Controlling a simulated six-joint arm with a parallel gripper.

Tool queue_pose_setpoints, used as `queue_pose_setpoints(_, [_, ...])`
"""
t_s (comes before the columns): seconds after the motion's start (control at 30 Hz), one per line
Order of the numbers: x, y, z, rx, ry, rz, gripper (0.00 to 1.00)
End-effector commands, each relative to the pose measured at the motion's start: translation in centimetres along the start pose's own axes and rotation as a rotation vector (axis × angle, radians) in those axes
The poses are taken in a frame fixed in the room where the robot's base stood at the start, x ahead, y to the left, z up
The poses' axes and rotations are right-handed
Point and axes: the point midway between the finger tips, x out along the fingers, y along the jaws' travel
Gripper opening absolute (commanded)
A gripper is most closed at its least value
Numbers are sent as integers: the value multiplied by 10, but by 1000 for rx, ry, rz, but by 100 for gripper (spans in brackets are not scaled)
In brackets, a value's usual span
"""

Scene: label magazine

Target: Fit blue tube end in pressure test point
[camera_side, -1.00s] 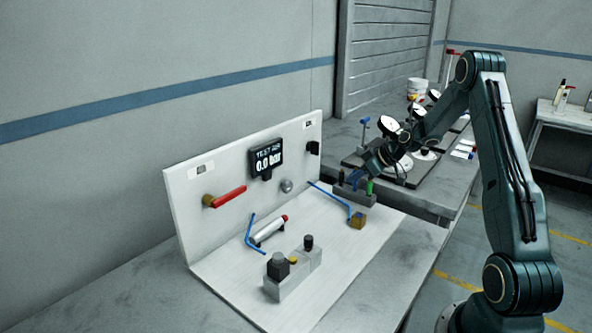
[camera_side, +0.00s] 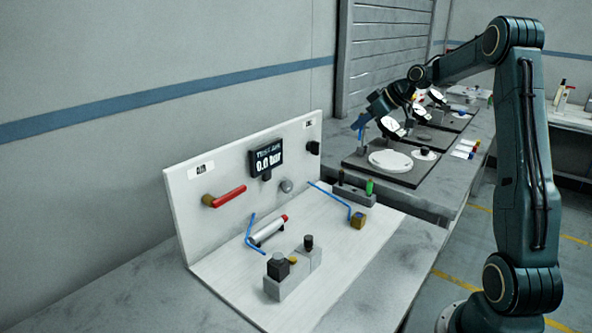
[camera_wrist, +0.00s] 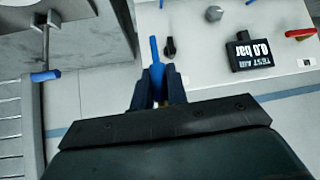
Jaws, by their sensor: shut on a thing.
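My gripper (camera_wrist: 158,92) is shut on a blue tube (camera_wrist: 154,50), which sticks out past the fingertips in the wrist view. The black fitting (camera_wrist: 169,47) lies just right of the tube in the wrist view. I cannot tell which part is the pressure test point.
A red-handled valve (camera_side: 229,196) juts from the board. On its base are a silver cylinder (camera_side: 268,230), bent blue tubing (camera_side: 335,199), a brass block (camera_side: 358,220) and a grey valve block (camera_side: 288,283). A grey holder (camera_side: 352,195) stands to the right. Dial gauges stand behind on dark plates.

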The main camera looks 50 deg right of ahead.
Motion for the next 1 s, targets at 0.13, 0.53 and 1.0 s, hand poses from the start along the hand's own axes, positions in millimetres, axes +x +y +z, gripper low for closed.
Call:
queue_pose_setpoints(0.13, [-4,0,-4,0,0,0,0])
queue_pose_setpoints(0.53, [-4,0,-4,0,0,0,0])
queue_pose_setpoints(1.0, [6,-18,17,-57,-20,-58,0])
